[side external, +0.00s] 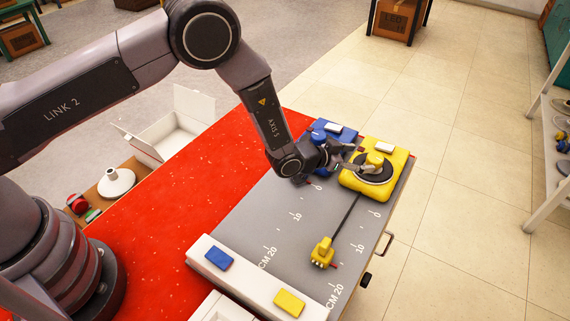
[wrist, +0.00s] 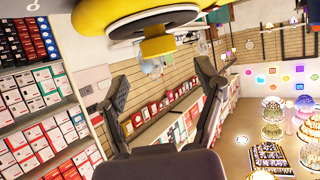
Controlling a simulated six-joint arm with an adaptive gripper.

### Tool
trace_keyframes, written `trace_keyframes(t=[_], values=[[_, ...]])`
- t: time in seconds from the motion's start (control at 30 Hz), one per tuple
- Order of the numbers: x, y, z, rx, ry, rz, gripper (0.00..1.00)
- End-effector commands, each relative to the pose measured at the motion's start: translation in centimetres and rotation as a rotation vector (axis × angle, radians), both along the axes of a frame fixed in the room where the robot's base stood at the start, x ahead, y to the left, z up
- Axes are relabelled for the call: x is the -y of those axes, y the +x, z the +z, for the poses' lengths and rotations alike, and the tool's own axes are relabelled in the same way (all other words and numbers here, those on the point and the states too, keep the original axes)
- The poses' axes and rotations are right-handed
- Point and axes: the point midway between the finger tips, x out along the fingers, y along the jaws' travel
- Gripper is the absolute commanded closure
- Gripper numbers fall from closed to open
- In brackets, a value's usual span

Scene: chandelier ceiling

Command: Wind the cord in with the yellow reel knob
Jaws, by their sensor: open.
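The yellow reel (side external: 352,184) sits at the far end of the grey scaled board, with a dark disc (side external: 374,175) on top. Its yellow knob (side external: 375,159) stands on the disc. A dark cord (side external: 346,214) runs straight from the reel to a yellow plug-like piece (side external: 322,252), between the 10 and 20 marks. My gripper (side external: 352,162) is open beside the knob, on its left. In the wrist view, the knob (wrist: 157,46) shows under the disc (wrist: 155,24), ahead of and between my spread fingers (wrist: 160,82). Contact cannot be told.
A blue reel (side external: 322,126) stands left of the yellow one, partly hidden by my gripper. A white strip (side external: 245,278) with a blue pad (side external: 219,257) and a yellow pad (side external: 289,302) crosses the near end. A white open box (side external: 170,135) lies beyond the red tabletop (side external: 165,225).

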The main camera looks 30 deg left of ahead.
Motion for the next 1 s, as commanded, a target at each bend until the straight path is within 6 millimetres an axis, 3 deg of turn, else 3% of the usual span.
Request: trace_keyframes(t=[0.3, 0.7, 1.0], values=[[2.2, 3.3, -1.7, -0.001, -0.001, 0.000, 0.32], [2.5, 3.9, -1.9, -0.001, 0.000, 0.000, 0.32], [2.5, 3.9, -1.9, -0.001, 0.000, 0.000, 0.68]])
